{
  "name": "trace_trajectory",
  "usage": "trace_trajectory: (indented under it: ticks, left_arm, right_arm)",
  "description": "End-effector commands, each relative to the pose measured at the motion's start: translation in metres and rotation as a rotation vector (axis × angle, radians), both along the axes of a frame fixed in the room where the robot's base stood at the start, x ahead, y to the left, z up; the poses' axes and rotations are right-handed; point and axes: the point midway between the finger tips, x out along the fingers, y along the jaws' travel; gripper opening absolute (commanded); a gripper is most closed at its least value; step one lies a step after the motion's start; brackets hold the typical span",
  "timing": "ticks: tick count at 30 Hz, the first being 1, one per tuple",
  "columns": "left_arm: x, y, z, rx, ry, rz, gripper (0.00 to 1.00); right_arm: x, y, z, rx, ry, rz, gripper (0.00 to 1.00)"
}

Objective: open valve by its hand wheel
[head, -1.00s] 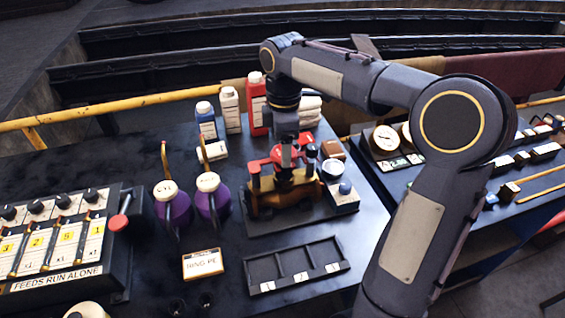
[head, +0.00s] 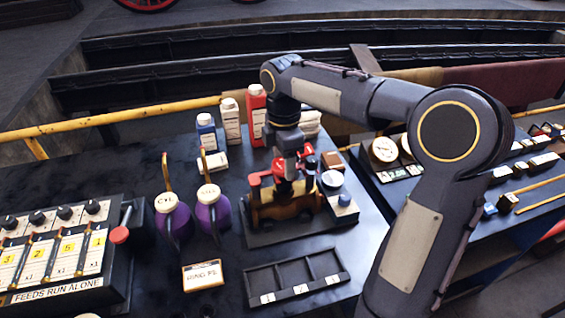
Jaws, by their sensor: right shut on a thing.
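The valve (head: 285,208) is a brass-coloured body on a dark base plate, on the dark bench in the middle of the head view. Red parts show on top of it, among them a red piece (head: 262,180) at its left; the hand wheel is mostly hidden and I cannot make out its rim. My right gripper (head: 291,178) points down from above at the top of the valve and is shut on a red part there, which looks like the hand wheel. My left gripper is not in view.
Two purple oil cans (head: 214,212) stand left of the valve, with several bottles (head: 231,122) behind. A three-part black tray (head: 297,278) and a small sign (head: 203,276) lie in front. A control box (head: 55,250) stands at left, gauges (head: 384,149) at right.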

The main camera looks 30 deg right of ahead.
Motion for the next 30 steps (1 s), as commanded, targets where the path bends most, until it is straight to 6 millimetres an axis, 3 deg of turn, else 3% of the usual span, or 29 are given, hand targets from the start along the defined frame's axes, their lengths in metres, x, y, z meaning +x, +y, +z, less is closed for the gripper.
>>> trace_trajectory:
  ticks: [1, 6, 17, 30]
  left_arm:
    - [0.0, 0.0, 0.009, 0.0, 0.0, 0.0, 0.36]
    - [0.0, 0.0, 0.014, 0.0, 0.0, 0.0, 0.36]
    - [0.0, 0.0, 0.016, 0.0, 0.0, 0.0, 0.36]
    - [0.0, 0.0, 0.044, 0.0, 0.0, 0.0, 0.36]
  right_arm:
    - [0.0, 0.0, 0.004, 0.001, 0.001, 0.059, 0.27]
    - [0.0, 0.0, 0.002, 0.001, -0.001, 0.207, 0.27]
    - [0.0, 0.0, 0.002, 0.0, -0.002, 0.251, 0.27]
    - [0.0, 0.0, 0.002, 0.0, -0.001, 0.701, 0.27]
